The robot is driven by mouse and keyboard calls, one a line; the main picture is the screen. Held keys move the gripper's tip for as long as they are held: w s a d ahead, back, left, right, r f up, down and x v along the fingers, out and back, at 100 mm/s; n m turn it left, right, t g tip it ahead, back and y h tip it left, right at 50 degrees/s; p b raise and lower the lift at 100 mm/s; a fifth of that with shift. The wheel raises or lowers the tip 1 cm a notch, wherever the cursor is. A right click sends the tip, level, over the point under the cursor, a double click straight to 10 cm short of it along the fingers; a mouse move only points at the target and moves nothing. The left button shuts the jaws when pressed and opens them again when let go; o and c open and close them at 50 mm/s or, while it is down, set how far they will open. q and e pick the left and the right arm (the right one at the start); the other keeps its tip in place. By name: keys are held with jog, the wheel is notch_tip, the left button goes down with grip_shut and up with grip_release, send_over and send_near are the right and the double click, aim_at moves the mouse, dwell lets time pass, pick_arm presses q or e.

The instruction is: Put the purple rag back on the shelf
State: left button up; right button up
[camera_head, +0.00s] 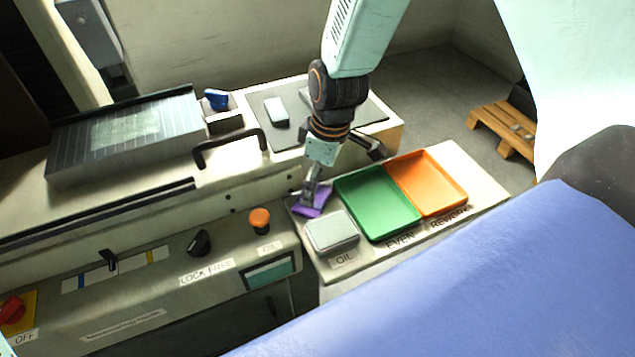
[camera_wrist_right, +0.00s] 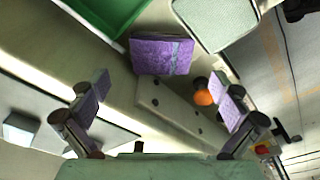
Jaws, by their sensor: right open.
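The purple rag (camera_head: 322,196) lies flat at the back left part of the pale shelf (camera_head: 485,185), by the machine's side. In the right wrist view the rag (camera_wrist_right: 160,55) shows as a folded purple piece, ahead of and between the fingers. My right gripper (camera_head: 344,172) is just above the rag, pointing down, with one finger overlapping it in the head view. In the wrist view the right gripper (camera_wrist_right: 160,103) is spread wide, with nothing between its fingers. Whether a finger touches the rag I cannot tell. My left gripper is in neither view.
A grey block (camera_head: 332,232) by the OIL label, a green tray (camera_head: 378,205) and an orange tray (camera_head: 430,183) stand close by on the shelf. The machine (camera_head: 150,310) with knobs and an orange button (camera_head: 259,218) borders the left. A black handle (camera_head: 230,147) juts up behind.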

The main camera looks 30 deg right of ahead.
aim_at(323, 201)
notch_tip(323, 201, up, 9)
jog(key=s+p, duration=0.1)
jog(key=shift+d+r, duration=0.2)
jog(key=shift+d, duration=0.1)
